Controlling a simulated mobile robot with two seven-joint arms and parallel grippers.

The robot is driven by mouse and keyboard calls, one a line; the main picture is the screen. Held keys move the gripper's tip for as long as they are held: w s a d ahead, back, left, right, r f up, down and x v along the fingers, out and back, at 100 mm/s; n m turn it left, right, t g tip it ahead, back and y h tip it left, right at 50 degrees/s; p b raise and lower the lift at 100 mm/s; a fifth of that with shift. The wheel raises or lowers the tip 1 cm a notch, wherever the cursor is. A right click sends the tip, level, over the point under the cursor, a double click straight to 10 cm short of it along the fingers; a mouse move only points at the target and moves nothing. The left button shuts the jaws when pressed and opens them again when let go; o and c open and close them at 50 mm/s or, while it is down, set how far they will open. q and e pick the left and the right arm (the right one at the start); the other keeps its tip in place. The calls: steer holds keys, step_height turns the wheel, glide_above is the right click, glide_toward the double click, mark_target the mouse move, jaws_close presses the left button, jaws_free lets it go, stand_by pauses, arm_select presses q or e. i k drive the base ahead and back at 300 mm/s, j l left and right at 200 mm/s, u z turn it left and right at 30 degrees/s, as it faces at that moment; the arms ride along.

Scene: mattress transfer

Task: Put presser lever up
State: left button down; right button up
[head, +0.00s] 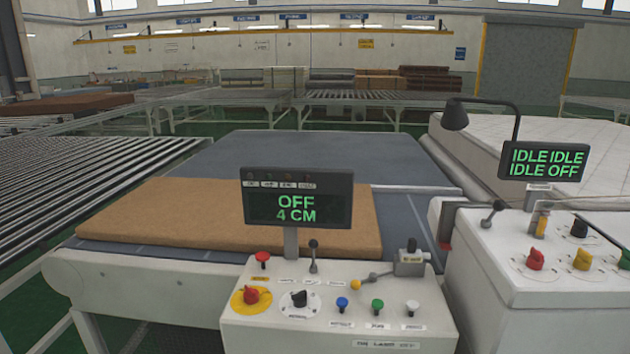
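Neither gripper is in view. The control console (250,335) stands front centre, with a display (298,202) reading "OFF" and "4 CM". A lever with a yellow knob (356,285) reaches left and slightly down from a grey block (410,265) on the console's right. A small black-knobbed lever (313,258) stands upright behind the front row of controls. On the right-hand machine, another lever with a black knob (498,206) points up and right. The labels are too small to read, so I cannot tell which lever is the presser lever.
A brown mattress slab (160,212) lies on the dark belt (300,157) behind the console. A red button (251,295) and several coloured knobs line the console. The right-hand machine (520,280) has a display (543,161) and a lamp (455,115). Roller conveyors (75,190) lie left.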

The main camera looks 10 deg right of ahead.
mark_target(498, 206)
steer(key=z, duration=1.4)
